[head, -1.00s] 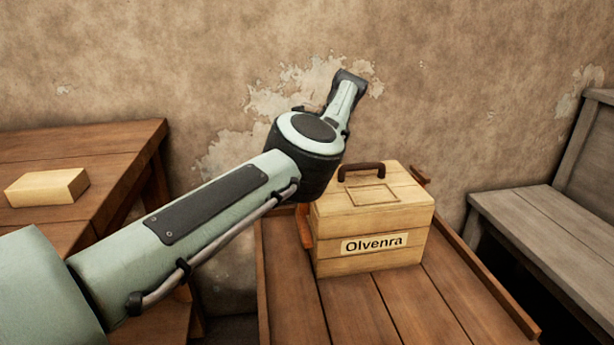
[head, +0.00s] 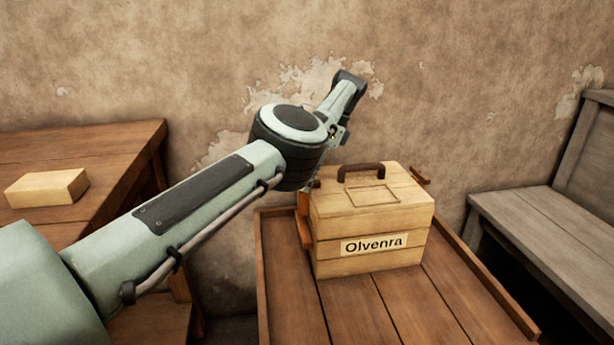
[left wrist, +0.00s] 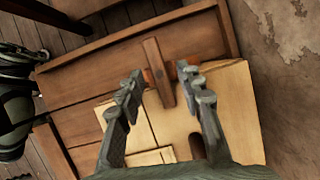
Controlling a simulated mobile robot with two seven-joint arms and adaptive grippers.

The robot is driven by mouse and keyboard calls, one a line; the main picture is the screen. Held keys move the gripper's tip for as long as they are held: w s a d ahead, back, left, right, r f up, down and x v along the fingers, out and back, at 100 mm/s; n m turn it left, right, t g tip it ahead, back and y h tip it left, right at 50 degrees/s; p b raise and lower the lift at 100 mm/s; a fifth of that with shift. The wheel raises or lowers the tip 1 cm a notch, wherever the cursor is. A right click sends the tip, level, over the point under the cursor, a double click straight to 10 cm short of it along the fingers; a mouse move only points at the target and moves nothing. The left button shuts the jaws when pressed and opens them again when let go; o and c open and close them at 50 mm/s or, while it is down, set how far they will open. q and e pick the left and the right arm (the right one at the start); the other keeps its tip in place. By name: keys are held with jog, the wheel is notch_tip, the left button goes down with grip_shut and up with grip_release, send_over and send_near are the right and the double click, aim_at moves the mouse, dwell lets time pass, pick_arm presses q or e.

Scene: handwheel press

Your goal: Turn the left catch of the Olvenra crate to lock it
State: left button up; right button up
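The pale wooden Olvenra crate (head: 375,222) stands on a plank-topped table with a raised rim. Its left catch (head: 304,228) is a brown wooden bar on the crate's left side, partly hidden by my left arm in the head view. In the left wrist view the catch (left wrist: 158,73) lies between the two fingers of my left gripper (left wrist: 160,76). The fingers are open, with a visible gap on each side of the bar. In the head view my left fingers are mostly hidden behind the arm. My right gripper is not in view.
The crate's dark handle (head: 361,171) is on its lid, and the right catch (head: 421,176) sticks out on the far side. A table with a pale block (head: 47,188) is at left, a grey bench (head: 545,225) at right. The tabletop before the crate is clear.

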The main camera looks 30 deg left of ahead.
pick_arm(q)
jog(key=shift+m, duration=0.3)
dwell(0.4)
